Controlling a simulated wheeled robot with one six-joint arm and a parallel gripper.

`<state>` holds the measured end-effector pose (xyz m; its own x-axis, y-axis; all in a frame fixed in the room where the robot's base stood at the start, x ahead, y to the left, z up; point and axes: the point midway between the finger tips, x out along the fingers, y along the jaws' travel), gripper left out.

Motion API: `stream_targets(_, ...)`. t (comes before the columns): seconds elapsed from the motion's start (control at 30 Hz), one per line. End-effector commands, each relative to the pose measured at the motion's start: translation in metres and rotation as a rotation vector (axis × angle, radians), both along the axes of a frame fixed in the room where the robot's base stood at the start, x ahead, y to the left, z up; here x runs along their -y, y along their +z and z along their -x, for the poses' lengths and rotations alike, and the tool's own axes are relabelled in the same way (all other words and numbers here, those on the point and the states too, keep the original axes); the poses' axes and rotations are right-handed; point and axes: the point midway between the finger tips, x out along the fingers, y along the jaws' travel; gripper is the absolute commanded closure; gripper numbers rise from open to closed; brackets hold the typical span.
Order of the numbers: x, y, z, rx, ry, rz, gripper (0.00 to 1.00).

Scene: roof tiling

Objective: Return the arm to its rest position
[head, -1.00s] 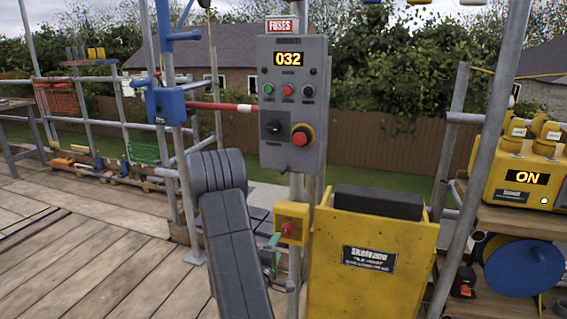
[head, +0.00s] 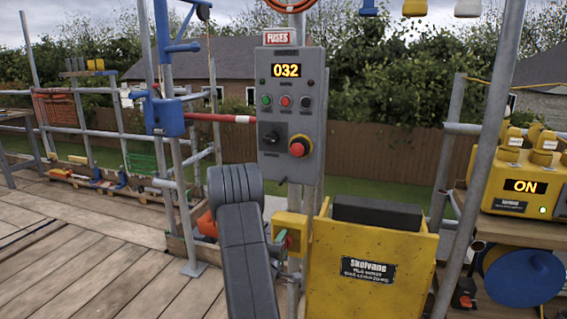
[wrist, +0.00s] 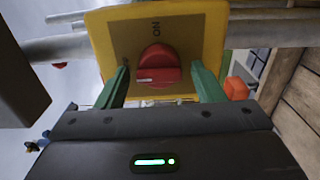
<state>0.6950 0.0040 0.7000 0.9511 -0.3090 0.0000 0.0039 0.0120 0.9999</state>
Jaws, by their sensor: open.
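My gripper (wrist: 160,68) is open in the wrist view, its two green fingers apart on either side of a red rotary knob (wrist: 159,70). Whether they touch it cannot be told. The knob sits on a yellow switch box (wrist: 205,25) with an ON label, and its white mark points left. In the head view my gripper (head: 281,243) is partly hidden by my dark grey arm, beside the yellow switch box (head: 291,222) on a post.
A grey fuse panel (head: 290,115) reading 032 is above the switch box. A yellow Skelvane hoist box (head: 370,240) stands close at right, and a yellow unit (head: 520,185) showing ON is further right. Scaffold poles stand around. The deck at left (head: 90,260) is clear.

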Motion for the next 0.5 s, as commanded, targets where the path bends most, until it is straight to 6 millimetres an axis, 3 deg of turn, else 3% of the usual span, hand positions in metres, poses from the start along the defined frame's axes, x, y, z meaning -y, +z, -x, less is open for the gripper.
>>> stream_targets(0.17,-0.005,0.0,0.014,-0.003,0.002,0.002,0.38)
stream_targets(0.5,-0.026,-0.001,0.076,-0.005,0.004,0.004,0.38)
